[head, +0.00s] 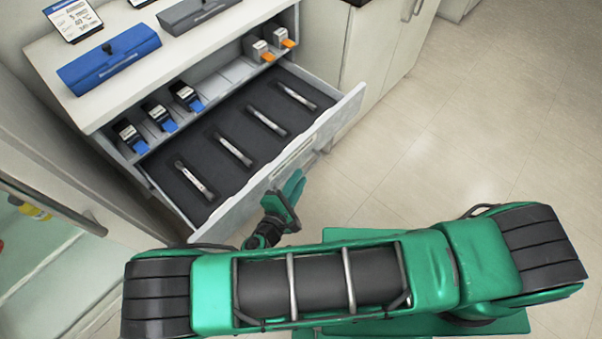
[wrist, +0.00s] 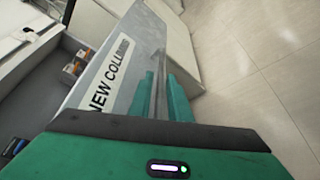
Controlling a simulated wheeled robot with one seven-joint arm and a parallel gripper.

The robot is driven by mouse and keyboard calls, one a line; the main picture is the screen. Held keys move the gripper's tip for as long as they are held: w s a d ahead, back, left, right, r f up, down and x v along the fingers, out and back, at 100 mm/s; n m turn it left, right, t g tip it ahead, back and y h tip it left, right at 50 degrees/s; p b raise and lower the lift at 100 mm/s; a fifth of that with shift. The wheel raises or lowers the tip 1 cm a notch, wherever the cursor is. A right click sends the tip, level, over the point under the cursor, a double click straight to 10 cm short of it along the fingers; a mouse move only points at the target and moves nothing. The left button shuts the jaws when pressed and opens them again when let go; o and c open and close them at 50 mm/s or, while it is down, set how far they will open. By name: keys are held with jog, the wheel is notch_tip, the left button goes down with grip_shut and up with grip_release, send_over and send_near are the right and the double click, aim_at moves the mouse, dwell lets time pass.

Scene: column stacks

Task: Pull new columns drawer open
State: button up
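The new columns drawer (head: 318,137) is pulled well out of the white cabinet in the head view. Several metal columns lie in its dark foam insert (head: 222,128). In the wrist view, its front (wrist: 118,62) shows part of a label reading "NEW COLU". My gripper (head: 288,190) is at the outer side of the drawer front. In the wrist view, the green fingers (wrist: 162,98) lie on either side of the grey handle bar (wrist: 159,80) and appear closed on it. The exact finger contact is hard to see.
A row behind the drawer holds several dark cartridges with blue tips (head: 158,115) and orange-tipped ones (head: 262,49). A blue case (head: 108,58) and a grey case (head: 193,11) sit on the cabinet top. A glass-fronted unit stands left. Floor (head: 450,130) to the right is clear.

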jog(key=v, duration=0.7)
jog(key=shift+s+a, duration=0.25)
jog(key=shift+s, duration=0.05)
jog(key=w+d+r+m+g+h, duration=0.4)
jog(key=w+d+r+m+g, duration=0.45)
jog(key=w+d+r, duration=0.3)
jog(key=w+d+r+m+g+y, duration=0.2)
jog(key=d+r+m+g, duration=0.45)
jog(key=d+r, duration=0.65)
jog(key=s+d+r+m+g+y, duration=0.1)
jog(key=s+d+r+m+y, duration=0.15)
jog(key=d, duration=0.55)
jog(key=s+d+r+m+y, duration=0.1)
jog(key=s+d+r+m, duration=0.3)
jog(key=d, duration=0.4)
jog(key=s+d+r+m+y, duration=0.2)
jog(key=s+d+r, duration=0.1)
jog(key=s, duration=0.3)
jog(key=s+d+r+m+t+y, duration=0.1)
jog(key=s+d+r+m+y, duration=0.1)
jog(key=s, duration=0.5)
jog(key=shift+s+d+r+m+t, duration=0.3)
jog(key=shift+d+r+m, duration=0.25)
jog(key=shift+r, duration=0.1)
